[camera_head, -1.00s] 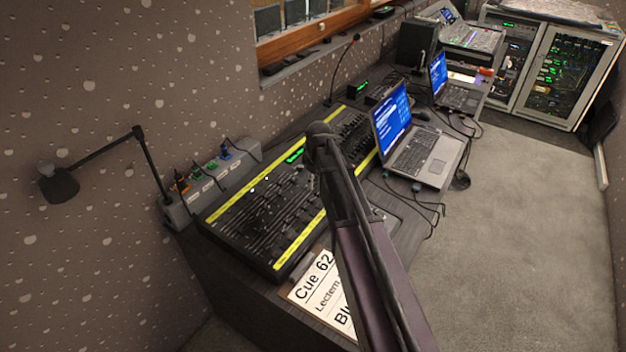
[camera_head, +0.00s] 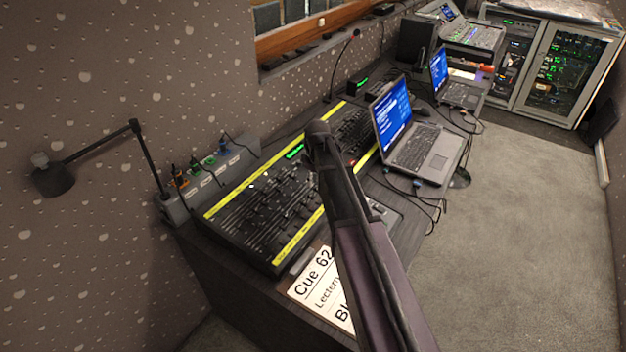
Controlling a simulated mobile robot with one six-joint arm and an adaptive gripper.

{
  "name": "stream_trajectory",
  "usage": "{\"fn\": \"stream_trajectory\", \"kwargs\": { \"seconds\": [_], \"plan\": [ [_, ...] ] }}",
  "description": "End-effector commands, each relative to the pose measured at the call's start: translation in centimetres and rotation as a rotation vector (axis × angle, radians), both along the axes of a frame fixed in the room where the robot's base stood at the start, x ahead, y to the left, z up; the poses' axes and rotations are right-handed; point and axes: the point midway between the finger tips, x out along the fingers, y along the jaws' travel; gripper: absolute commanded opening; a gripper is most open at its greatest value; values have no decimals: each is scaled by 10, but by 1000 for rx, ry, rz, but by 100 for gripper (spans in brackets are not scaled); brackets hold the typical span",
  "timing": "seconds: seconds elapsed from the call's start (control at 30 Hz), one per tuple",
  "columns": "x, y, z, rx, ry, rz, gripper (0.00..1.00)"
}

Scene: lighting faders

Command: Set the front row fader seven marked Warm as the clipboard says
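The lighting desk (camera_head: 236,232) lies on the dark counter, with rows of small faders between two yellow label strips. The front yellow strip (camera_head: 298,238) is too small to read, so I cannot pick out the fader marked Warm. The clipboard (camera_head: 318,288) lies at the counter's front edge; its sheet reads "Cue 62", "Lectern" and a line starting "Bl", and my arm hides the rest. My arm reaches up from the bottom over the clipboard and the desk's middle. Its far end hides part of the faders. The gripper's fingers do not show.
An open laptop (camera_head: 414,145) stands right of the desk, with cables beside it. A gooseneck microphone (camera_head: 344,66) rises behind. A black desk lamp (camera_head: 100,150) and a grey box with coloured plugs (camera_head: 208,178) are at the left. Grey floor (camera_head: 530,220) is clear at right.

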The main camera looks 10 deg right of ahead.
Motion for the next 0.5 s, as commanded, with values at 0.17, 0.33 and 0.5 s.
{"fn": "stream_trajectory", "kwargs": {
  "seconds": [0.17,0.33,0.5],
  "plan": [
    [1,1,-20,0,0,0,36],
    [2,2,-34,0,0,0,36],
    [3,3,-48,0,0,1,36]
  ]
}}
